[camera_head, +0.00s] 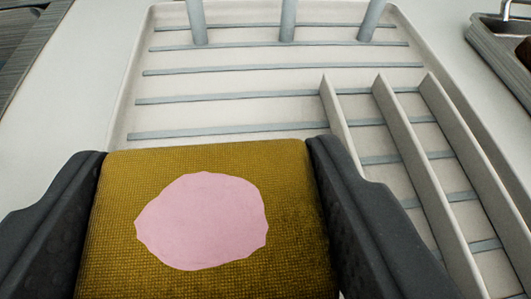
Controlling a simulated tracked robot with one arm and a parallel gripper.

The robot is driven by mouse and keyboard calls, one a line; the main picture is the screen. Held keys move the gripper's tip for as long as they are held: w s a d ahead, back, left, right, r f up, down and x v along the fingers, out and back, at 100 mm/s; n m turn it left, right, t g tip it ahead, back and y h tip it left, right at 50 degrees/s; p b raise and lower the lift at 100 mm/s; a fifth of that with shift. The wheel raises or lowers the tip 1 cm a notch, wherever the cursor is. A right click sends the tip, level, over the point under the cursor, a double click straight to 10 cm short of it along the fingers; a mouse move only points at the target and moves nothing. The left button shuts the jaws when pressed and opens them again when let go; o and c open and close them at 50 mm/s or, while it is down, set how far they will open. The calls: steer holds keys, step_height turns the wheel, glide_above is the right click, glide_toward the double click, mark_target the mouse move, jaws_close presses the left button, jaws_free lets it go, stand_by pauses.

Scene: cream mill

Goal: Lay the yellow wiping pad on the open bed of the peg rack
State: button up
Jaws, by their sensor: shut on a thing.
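The yellow wiping pad (290,185) is a mustard-coloured textured block with a pink patch (203,222) on its upper face. My gripper (212,200) is shut on the pad, one dark finger against its left side and one against its right. The peg rack (235,84) is a pale tray with grey cross strips, ahead of the pad. Its open bed fills the left and back part. Three grey pegs (287,20) stand at its far end. The pad hides the near part of the bed. I cannot tell whether the pad touches the rack.
Upright dividers (397,125) split the rack's right side into narrow slots, close to my right finger. Bare pale counter (75,105) lies left of the rack. A grey-edged sink or basin (497,55) is at the far right. A dark striped surface (25,45) is at the top left.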

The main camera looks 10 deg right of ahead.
mark_target(227, 251)
steer(key=shift+w+d+f, duration=0.1)
steer(key=shift+w, duration=0.05)
steer(key=shift+f, duration=1.7)
steer(key=shift+f+b, duration=0.3)
steer(key=shift+b, duration=0.1)
